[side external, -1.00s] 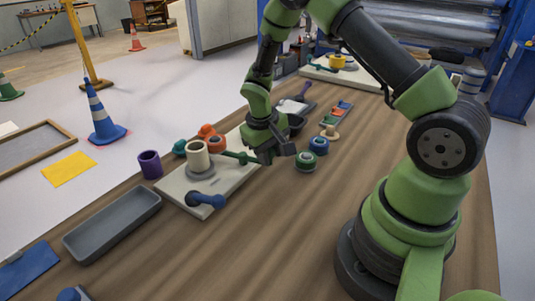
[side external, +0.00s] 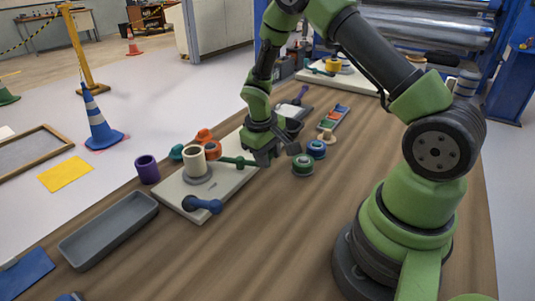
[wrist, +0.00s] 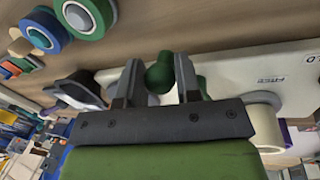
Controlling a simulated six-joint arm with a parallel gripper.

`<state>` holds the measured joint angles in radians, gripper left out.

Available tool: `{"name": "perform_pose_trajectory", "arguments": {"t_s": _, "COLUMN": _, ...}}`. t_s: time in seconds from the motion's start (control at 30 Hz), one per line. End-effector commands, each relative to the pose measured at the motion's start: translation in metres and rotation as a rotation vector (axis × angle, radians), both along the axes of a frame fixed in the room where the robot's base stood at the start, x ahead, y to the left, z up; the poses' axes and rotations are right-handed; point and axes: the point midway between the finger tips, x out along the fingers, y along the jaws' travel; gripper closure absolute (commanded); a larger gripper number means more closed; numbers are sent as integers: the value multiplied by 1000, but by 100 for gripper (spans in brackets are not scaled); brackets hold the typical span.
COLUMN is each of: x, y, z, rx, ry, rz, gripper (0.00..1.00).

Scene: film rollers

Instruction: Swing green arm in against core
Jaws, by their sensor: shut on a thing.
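The green arm (side external: 232,160) is a thin bar with a rounded knob, reaching right from beside the core across the pale board (side external: 228,185). The core (side external: 194,163) is a cream upright cylinder on a grey round base. My gripper (side external: 263,160) is low at the board's right edge, by the knob end of the green arm. In the wrist view the green knob (wrist: 160,74) sits between the two fingers of my gripper (wrist: 157,75), which is shut on it. The core (wrist: 267,128) shows partly there, behind the gripper body.
A blue arm (side external: 203,204) lies at the board's front. Orange (side external: 212,150) and teal (side external: 177,152) pieces stand behind the core, with a purple cup (side external: 147,169) to the left. A grey tray (side external: 108,230) lies front left. Green (side external: 303,165) and blue (side external: 317,149) rollers stand right of my gripper.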

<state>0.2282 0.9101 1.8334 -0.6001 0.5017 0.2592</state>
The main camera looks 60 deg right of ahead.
Motion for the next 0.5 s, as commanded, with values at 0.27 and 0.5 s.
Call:
{"name": "perform_pose_trajectory", "arguments": {"t_s": 0.27, "x": 1, "y": -1, "z": 0, "rx": -2, "ry": -4, "rz": 2, "gripper": 44}}
{"name": "perform_pose_trajectory", "arguments": {"t_s": 0.5, "x": 1, "y": 0, "z": 5, "rx": -3, "ry": -4, "rz": 1, "gripper": 44}}
